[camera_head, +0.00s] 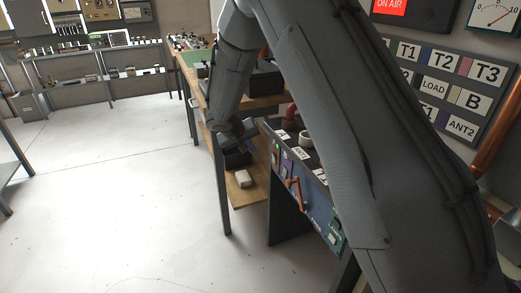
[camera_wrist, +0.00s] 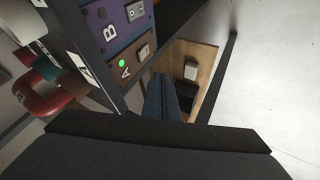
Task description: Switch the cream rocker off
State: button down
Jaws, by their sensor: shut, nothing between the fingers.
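The equipment front in the wrist view has an orange-brown panel marked A (camera_wrist: 124,70), with a lit green lamp and a small pale rocker switch (camera_wrist: 143,52). A purple panel marked B beside it carries another pale switch (camera_wrist: 135,11). Which of the two is the cream rocker, and which way either is tipped, is too small to tell. My gripper (camera_wrist: 163,88) is shut and empty, its dark fingers just beside panel A and apart from the switch. In the head view the panel front (camera_head: 277,153) shows partly behind my arm, and my fingertips cannot be made out.
An orange handle (camera_head: 295,194) stands out from the front. Below, a wooden shelf (camera_head: 250,193) holds a white box (camera_head: 243,178) and a black box (camera_wrist: 186,96). A red U-shaped part (camera_wrist: 45,103) is on the equipment's top. Open floor (camera_head: 110,190) lies left.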

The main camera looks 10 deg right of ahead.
aim_at(274, 159)
jog(key=f+p, duration=0.1)
jog(key=p, duration=0.1)
jog(key=shift+s+a+p, duration=0.1)
jog(key=shift+a+p, duration=0.05)
jog(key=shift+p, duration=0.15)
jog(key=shift+f, duration=0.2)
jog(key=w+d+f+p, duration=0.3)
jog(key=w+d+f, duration=0.2)
jog(key=d+f, duration=0.2)
jog(key=shift+w+d+p, duration=0.3)
jog(key=shift+d+p, duration=0.1)
jog(key=shift+d, duration=0.15)
dwell(0.3)
